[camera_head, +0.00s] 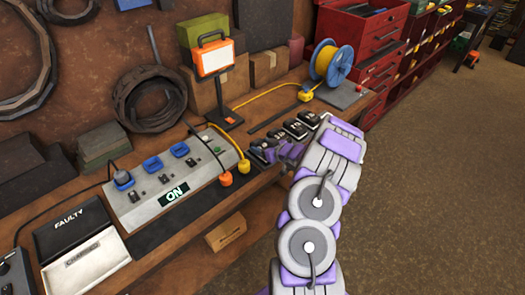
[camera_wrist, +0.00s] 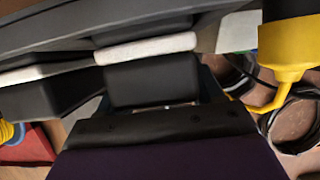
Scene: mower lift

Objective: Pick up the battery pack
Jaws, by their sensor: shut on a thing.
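Several dark battery packs (camera_head: 295,129) with pale label marks stand in a row on the bench, beside my arm in the head view. My gripper (camera_head: 268,151) is at the near end of this row, close to the bench's front edge, and its jaws are shut on a battery pack. The wrist view shows a black block with a pale strip (camera_wrist: 152,82), seemingly the held pack, against the dark gripper part. My purple arm hides part of the gripper and pack in the head view, so I cannot tell whether the pack is clear of the bench.
A yellow plug (camera_head: 244,166) is close by; a yellow plug also fills the wrist view's right (camera_wrist: 287,45). A "FAULTY" tray (camera_head: 70,222) is far left.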

